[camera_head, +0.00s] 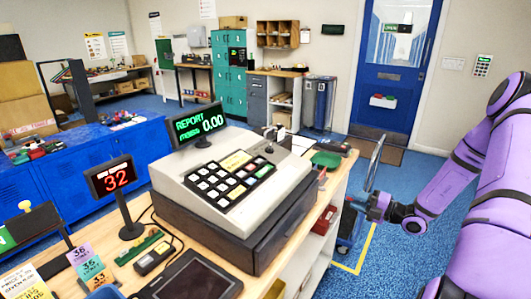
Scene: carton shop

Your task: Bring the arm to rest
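My purple arm (460,185) reaches in from the right edge and bends down and to the left. Its end, my gripper (356,204), hangs over the blue floor just right of the counter (328,215). It is small and dark here, and I cannot make out whether its fingers are apart. I see nothing clearly held in it.
A cash register (235,175) stands on the counter, with a number display (113,178) to its left. A hand cart (372,170) stands behind my gripper. A blue door (395,70) is at the back. Blue floor (400,250) lies open below my arm.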

